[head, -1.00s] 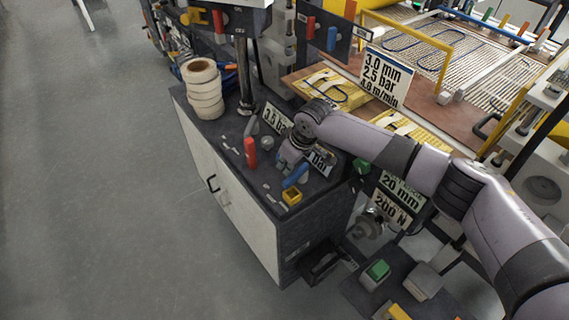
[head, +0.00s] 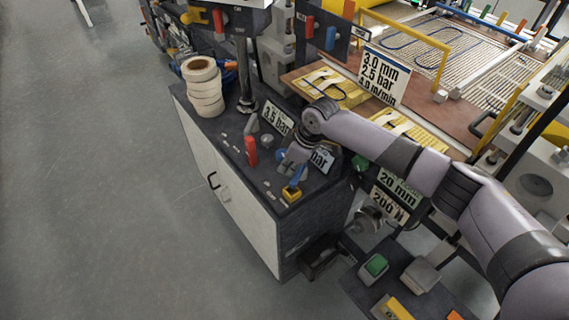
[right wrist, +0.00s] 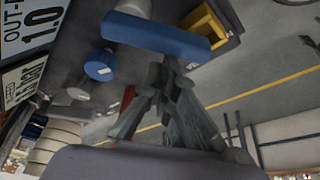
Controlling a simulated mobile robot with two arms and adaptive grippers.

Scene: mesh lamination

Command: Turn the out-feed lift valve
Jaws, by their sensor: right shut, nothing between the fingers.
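The out-feed lift valve has a blue bar handle (right wrist: 155,38), which lies across the top of the right wrist view on a grey round stem. In the head view the blue handle (head: 298,179) is partly hidden by my right gripper (head: 289,167), at the cabinet's right front corner. In the right wrist view the tips of my right gripper (right wrist: 164,72) are together, empty, close against the handle's lower edge. I cannot tell whether they touch it. A sign reading "bar" (head: 321,160) is partly covered behind the gripper. My left gripper is not in view.
A red handle (head: 251,151) stands to the left on the dark cabinet top (head: 225,128). A yellow block (head: 291,195) sits at the front edge beside the blue handle. White rolls (head: 203,85) are stacked at the back left. Open floor lies left of the cabinet.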

